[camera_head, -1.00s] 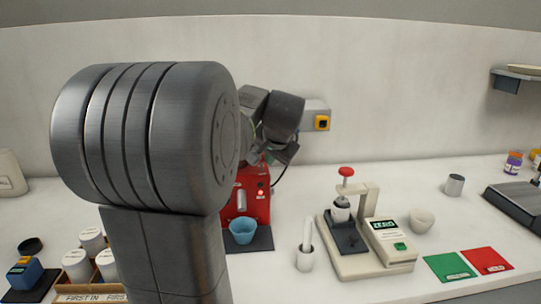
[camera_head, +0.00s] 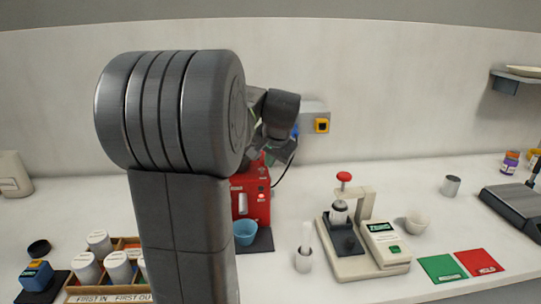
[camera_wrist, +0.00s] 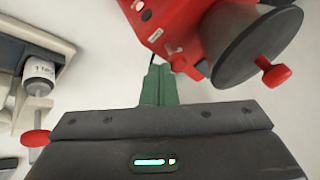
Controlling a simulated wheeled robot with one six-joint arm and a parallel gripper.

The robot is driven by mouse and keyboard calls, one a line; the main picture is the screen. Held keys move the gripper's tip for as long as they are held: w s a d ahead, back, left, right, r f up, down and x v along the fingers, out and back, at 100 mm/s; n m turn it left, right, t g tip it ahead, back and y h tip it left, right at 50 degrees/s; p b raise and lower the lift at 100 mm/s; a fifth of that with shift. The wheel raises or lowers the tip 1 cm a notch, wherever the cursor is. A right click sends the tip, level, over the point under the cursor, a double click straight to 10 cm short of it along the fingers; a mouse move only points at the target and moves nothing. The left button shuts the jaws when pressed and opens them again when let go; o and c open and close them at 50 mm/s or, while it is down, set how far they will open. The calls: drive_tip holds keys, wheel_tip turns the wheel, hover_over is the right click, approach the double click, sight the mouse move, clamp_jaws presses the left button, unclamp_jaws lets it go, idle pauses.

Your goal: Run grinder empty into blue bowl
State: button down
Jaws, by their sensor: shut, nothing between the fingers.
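The red grinder (camera_head: 254,200) stands at the back of the bench, partly hidden behind my arm in the head view. The blue bowl (camera_head: 245,231) sits upright on the dark pad in front of it, below its silver spout. In the wrist view the grinder's red body (camera_wrist: 178,28) shows at the top, beside a large grey round part (camera_wrist: 240,45) with a red knob (camera_wrist: 274,72). My gripper (camera_wrist: 160,72) shows green fingers, shut and empty, pointing at the bench beside the grinder. Contact with the grinder cannot be told. The bowl is outside the wrist view.
A press with a red knob (camera_head: 344,177) and a display unit (camera_head: 384,240) stand to the right. A yellow-and-black wall switch (camera_head: 322,125) is behind. Several canisters (camera_head: 118,265) stand at left.

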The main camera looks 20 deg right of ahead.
drive_tip(key=w+r+g+p, duration=0.1)
drive_tip(key=p, duration=0.2)
drive_tip(key=shift+d+r+p, duration=0.1)
drive_tip(key=shift+p, duration=0.25)
drive_tip(key=shift+w+d+g+p, duration=0.1)
drive_tip(key=shift+w+g+p, duration=0.2)
drive_tip(key=shift+g+p, duration=0.45)
drive_tip(key=shift+w+d+p, duration=0.1)
drive_tip(key=shift+w+p, duration=0.45)
drive_tip(key=shift+p, duration=0.25)
drive_tip(key=shift+w, duration=0.1)
drive_tip(key=shift+r+p, duration=0.65)
drive_tip(key=shift+r, duration=0.1)
